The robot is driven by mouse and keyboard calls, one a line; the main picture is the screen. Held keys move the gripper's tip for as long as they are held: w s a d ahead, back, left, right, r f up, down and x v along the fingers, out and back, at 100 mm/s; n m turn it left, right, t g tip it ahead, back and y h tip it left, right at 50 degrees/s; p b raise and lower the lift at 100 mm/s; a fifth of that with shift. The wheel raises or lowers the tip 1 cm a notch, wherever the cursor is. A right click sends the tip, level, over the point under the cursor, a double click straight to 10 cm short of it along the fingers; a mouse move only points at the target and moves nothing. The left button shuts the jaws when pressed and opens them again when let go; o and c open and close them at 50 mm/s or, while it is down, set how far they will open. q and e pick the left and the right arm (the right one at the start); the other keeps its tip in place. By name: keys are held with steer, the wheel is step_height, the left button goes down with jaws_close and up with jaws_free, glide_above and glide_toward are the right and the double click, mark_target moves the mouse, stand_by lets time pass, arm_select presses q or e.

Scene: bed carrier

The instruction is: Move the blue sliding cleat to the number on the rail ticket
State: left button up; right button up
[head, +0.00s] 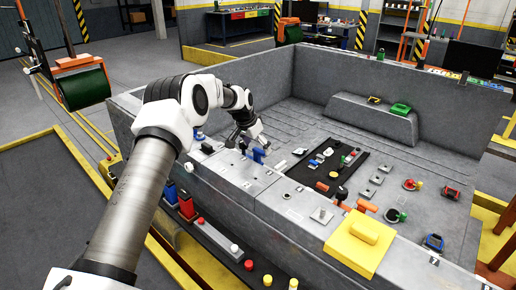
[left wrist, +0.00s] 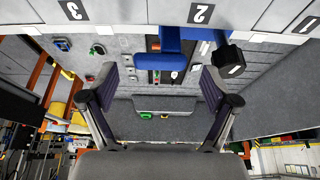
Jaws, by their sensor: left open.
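The blue sliding cleat (head: 259,155) stands on the near wall's top rail, just below my left gripper (head: 246,138) in the head view. In the left wrist view the cleat (left wrist: 171,42) lies at the top centre, beside the number 2 label (left wrist: 200,14). A number 3 label (left wrist: 73,10) and a partly cut-off label, seemingly 1, (left wrist: 306,24) flank it. My left gripper (left wrist: 160,78) is open, fingers wide apart, with nothing held between them. I cannot pick out the rail ticket or read its number. My right gripper is not in view.
A black knob (left wrist: 229,60) sits close to the cleat in the left wrist view. A yellow block (head: 360,242) covers the rail farther right. A dark mat (head: 330,172) with small parts lies on the bed, and a green item (head: 400,109) rests on the back ledge.

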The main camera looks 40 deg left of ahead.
arm_select(q)
steer(key=v, duration=1)
steer(key=shift+r, duration=0.25)
steer(key=shift+s, duration=0.1)
